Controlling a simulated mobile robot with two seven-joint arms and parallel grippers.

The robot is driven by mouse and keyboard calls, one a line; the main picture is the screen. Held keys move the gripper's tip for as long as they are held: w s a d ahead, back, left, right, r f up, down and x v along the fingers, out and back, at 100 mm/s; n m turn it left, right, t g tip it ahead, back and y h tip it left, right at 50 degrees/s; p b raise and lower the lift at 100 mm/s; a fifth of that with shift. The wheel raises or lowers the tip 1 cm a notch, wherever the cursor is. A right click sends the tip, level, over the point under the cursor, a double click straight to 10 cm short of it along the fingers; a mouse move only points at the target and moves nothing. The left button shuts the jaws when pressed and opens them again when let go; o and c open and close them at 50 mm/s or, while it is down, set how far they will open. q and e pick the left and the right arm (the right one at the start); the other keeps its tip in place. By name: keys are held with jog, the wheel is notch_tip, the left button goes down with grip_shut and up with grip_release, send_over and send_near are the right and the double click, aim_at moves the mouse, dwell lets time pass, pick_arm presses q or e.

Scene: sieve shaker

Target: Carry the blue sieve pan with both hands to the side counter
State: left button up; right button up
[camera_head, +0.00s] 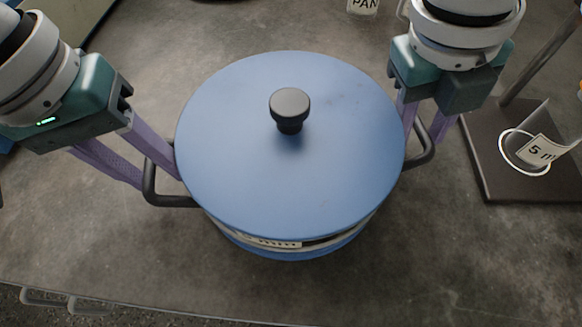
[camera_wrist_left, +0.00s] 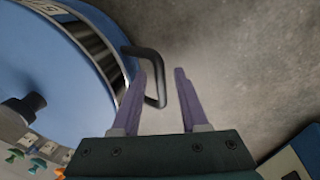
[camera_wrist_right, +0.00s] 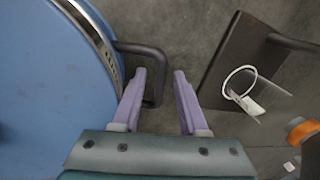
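The blue sieve pan (camera_head: 300,252) stands on the grey counter under a blue lid (camera_head: 230,130) with a black knob (camera_head: 290,108). A partly hidden label (camera_head: 270,242) is on its front. My left gripper (camera_head: 160,180) is at the pan's left black handle (camera_head: 172,201). In the left wrist view its purple fingers (camera_wrist_left: 166,70) are apart, with the handle bar (camera_wrist_left: 160,85) between them. My right gripper (camera_head: 426,142) is at the right handle (camera_head: 424,155). In the right wrist view its fingers (camera_wrist_right: 160,72) are also apart, with the handle bar (camera_wrist_right: 158,85) between them.
A dark stand (camera_head: 500,165) with a post, a white ring and a "5 m" tag is close right of the pan. A "PAN" label (camera_head: 363,5) lies at the back. The counter (camera_head: 120,245) is clear in front of the pan, up to its front edge.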

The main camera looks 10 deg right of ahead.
jog(key=shift+r, duration=0.1)
pick_arm(q)
notch_tip(320, 180, up, 12)
jog(key=a, duration=0.2)
jog(key=shift+a+f, duration=0.15)
pick_arm(e)
notch_tip(320, 180, up, 12)
jog(key=a, duration=0.2)
jog(key=shift+a+f, duration=0.15)
jog(key=shift+f, duration=0.05)
dwell(0.4)
